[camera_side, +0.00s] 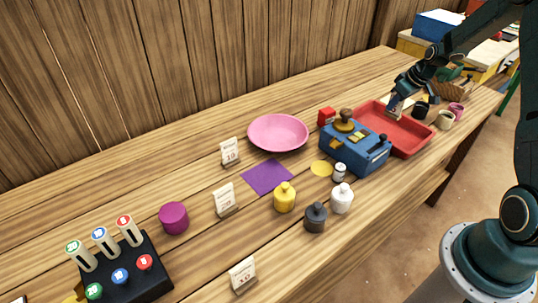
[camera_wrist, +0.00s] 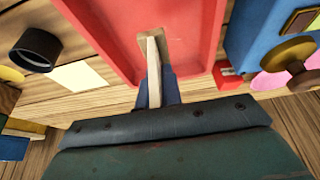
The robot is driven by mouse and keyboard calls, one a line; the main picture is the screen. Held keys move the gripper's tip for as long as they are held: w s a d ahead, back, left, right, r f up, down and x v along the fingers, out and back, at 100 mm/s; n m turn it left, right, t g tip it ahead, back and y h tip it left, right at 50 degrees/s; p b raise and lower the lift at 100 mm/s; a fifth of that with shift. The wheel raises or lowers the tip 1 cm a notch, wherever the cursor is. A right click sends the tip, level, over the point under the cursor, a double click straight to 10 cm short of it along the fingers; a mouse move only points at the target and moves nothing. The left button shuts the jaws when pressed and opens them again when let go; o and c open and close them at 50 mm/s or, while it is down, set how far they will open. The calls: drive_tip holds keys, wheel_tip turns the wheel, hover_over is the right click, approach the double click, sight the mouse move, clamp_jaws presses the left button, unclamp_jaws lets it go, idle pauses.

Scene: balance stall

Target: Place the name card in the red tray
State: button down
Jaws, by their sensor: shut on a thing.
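My gripper (camera_side: 399,97) is shut on the name card (camera_side: 393,104), a small pale card with a wooden foot, at the left end of the red tray (camera_side: 421,145). In the wrist view the name card (camera_wrist: 153,72) is seen edge-on between the fingers, with the red tray (camera_wrist: 96,25) behind it. The card overlaps the tray's floor and near wall in that view. I cannot tell whether it touches the tray. The tray's visible floor is bare.
A blue box with a brass knob (camera_side: 358,152) stands close beside the tray. A pink plate (camera_side: 278,132), bottles and other cards stand further left.

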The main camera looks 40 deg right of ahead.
sight(404, 103)
drive_tip(key=shift+f, duration=3.2)
drive_tip(key=shift+f, duration=0.15)
drive_tip(key=c, duration=1.6)
unclamp_jaws()
drive_tip(key=shift+o, duration=0.2)
drive_tip(key=v, duration=1.2)
